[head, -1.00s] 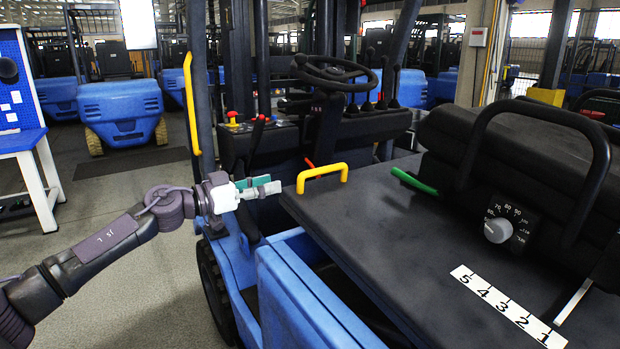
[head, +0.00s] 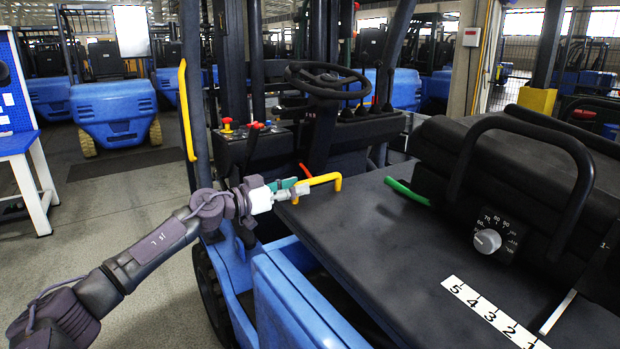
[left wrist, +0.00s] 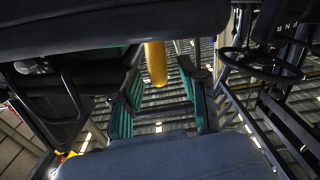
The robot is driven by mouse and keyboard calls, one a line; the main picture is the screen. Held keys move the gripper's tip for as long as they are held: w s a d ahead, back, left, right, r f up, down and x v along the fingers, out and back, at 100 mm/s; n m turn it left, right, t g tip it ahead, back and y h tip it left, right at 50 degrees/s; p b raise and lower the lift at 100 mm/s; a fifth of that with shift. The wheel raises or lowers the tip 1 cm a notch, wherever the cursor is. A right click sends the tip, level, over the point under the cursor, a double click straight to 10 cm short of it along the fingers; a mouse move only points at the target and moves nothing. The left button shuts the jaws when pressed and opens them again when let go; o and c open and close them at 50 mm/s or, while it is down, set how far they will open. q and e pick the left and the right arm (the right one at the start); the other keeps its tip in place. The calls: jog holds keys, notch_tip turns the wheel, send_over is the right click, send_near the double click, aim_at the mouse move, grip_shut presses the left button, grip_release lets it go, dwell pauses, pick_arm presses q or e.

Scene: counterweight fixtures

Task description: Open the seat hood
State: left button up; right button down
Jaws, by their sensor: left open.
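The seat hood (head: 365,225) is a dark flat panel on the blue forklift, with the black seat on its right part. A yellow handle (head: 322,179) stands at its far left corner. My left gripper (head: 293,190) is open at the left end of this handle. In the left wrist view, the yellow handle (left wrist: 155,62) reaches between the two green-padded fingers of my left gripper (left wrist: 158,100), with room on both sides. I cannot tell contact with either finger. My right gripper is out of view.
A green lever (head: 407,192) lies beside the seat. A dial (head: 488,240) and a numbered white strip (head: 490,312) are at the right. The steering wheel (head: 327,80) and a yellow grab bar (head: 187,110) stand beyond my gripper. Open floor lies left.

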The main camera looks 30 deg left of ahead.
aim_at(311, 183)
pick_arm(q)
jog(key=shift+p+x, duration=0.4)
jog(key=shift+x, duration=1.9)
grip_shut()
